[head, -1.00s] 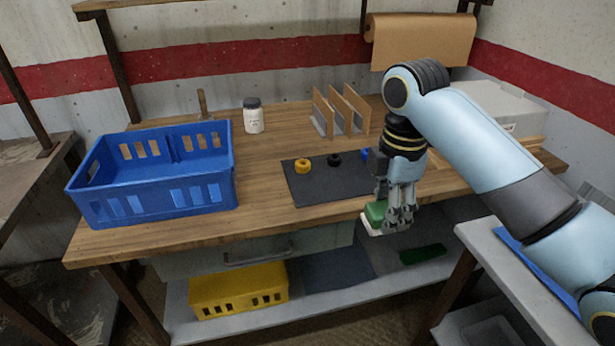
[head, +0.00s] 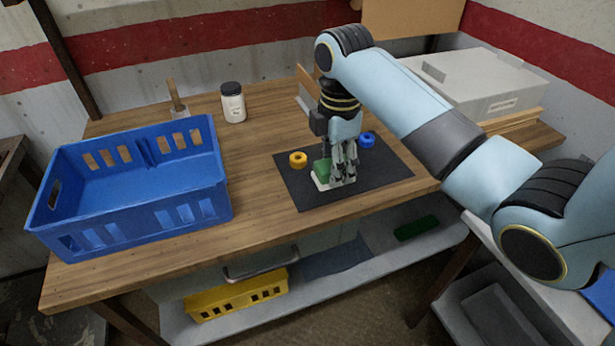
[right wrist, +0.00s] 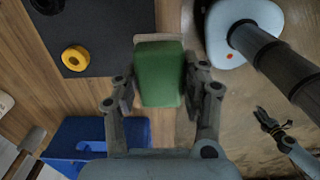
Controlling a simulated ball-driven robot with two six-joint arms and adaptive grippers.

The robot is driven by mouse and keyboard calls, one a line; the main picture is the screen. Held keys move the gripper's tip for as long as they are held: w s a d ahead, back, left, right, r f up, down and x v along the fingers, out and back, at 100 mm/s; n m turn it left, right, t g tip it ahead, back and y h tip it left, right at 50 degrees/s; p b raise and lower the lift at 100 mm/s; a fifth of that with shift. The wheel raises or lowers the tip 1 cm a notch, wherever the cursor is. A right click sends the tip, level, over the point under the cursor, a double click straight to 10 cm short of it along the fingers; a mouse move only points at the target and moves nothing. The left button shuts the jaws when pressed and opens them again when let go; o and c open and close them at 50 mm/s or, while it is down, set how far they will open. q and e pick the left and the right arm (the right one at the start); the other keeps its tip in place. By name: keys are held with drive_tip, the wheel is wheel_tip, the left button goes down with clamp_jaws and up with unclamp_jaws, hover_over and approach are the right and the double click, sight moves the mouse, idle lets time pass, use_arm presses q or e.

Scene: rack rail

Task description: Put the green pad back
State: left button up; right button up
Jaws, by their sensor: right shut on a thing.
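The green pad (head: 322,171) is a green block with a pale underside. My right gripper (head: 343,172) is shut on it and holds it upright. In the head view it overlaps the dark mat (head: 300,196); in the right wrist view the green pad (right wrist: 159,73) shows between the fingers of the right gripper (right wrist: 158,92) against wood beside the mat, so it seems held above the table. What seems to be my left gripper (right wrist: 274,124) shows at the right edge of the right wrist view, too small to judge its jaws.
A yellow ring (head: 298,159) and a blue ring (head: 367,139) lie on the mat. A blue crate (head: 75,238) fills the table's left. A white jar (head: 233,103) and upright dividers (head: 306,85) stand behind. A grey box (head: 480,85) is at the back right. Wood left of the mat is clear.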

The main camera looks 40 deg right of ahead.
hover_over(309, 191)
drive_tip(key=f, duration=0.3)
drive_tip(key=shift+s+d+f, duration=0.15)
drive_tip(key=shift+s, duration=0.1)
drive_tip(key=shift+w+f, duration=0.25)
drive_tip(key=shift+f, duration=0.15)
wheel_tip(309, 191, down, 3)
drive_tip(key=shift+f, duration=0.2)
use_arm(q)
drive_tip(key=shift+w+f, duration=0.2)
drive_tip(key=shift+w, duration=0.15)
use_arm(e)
drive_tip(key=shift+f, duration=0.2)
drive_tip(key=o, duration=1.2)
use_arm(q)
drive_tip(key=shift+w+r, duration=0.1)
drive_tip(key=shift+r, duration=0.15)
use_arm(e)
wheel_tip(309, 191, up, 12)
drive_tip(key=shift+r, duration=0.15)
